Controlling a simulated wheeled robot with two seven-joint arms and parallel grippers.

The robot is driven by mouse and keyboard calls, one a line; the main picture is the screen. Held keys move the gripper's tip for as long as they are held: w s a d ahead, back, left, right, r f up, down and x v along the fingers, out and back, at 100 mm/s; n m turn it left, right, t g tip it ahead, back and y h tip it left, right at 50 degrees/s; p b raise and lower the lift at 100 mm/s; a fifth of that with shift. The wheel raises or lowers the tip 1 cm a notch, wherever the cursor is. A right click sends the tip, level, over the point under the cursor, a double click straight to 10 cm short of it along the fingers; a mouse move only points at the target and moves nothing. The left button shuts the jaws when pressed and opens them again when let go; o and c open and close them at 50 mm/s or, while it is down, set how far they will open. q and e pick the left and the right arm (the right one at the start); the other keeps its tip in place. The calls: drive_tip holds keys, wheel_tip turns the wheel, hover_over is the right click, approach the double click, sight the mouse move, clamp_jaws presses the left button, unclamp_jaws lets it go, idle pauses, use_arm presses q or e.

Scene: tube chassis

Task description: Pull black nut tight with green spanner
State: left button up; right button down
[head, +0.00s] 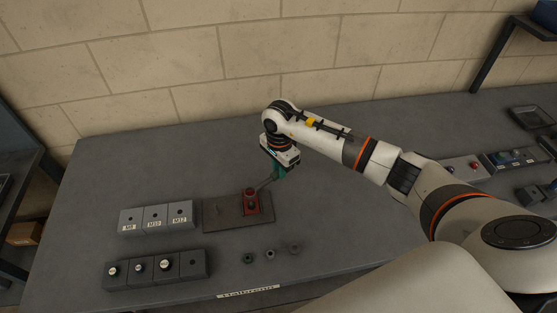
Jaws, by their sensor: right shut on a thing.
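My right gripper (279,170) is shut on the green spanner (273,179) and points down above the middle of the table. The spanner slants down and left from the jaws towards a red block (252,209) on a dark plate. A dark round shape at the top of the red block looks like the black nut (251,191). The spanner's lower end is close to it, but I cannot tell whether it is around the nut or only beside it. My left gripper is out of view.
Grey blocks labelled M8, M10 and M12 (155,218) stand left of the dark plate (222,216). A dark block row with round pieces (155,269) is in front. Several small nuts (270,253) lie nearby. Trays (513,160) are at the right. The back left table is clear.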

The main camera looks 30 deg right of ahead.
drive_tip(key=shift+a+f+b, duration=0.1)
drive_tip(key=shift+f+b, duration=0.45)
drive_tip(key=shift+f, duration=0.35)
drive_tip(key=shift+f+b, duration=0.4)
drive_tip(key=shift+f, duration=0.45)
drive_tip(key=shift+r, duration=0.15)
use_arm(q)
drive_tip(key=shift+s+f, duration=0.3)
drive_tip(key=shift+f, duration=0.2)
drive_tip(key=shift+s+f, duration=0.25)
drive_tip(key=shift+f, duration=0.25)
drive_tip(key=shift+f+b, duration=0.3)
drive_tip(key=shift+b, duration=0.05)
drive_tip(key=shift+f, duration=0.1)
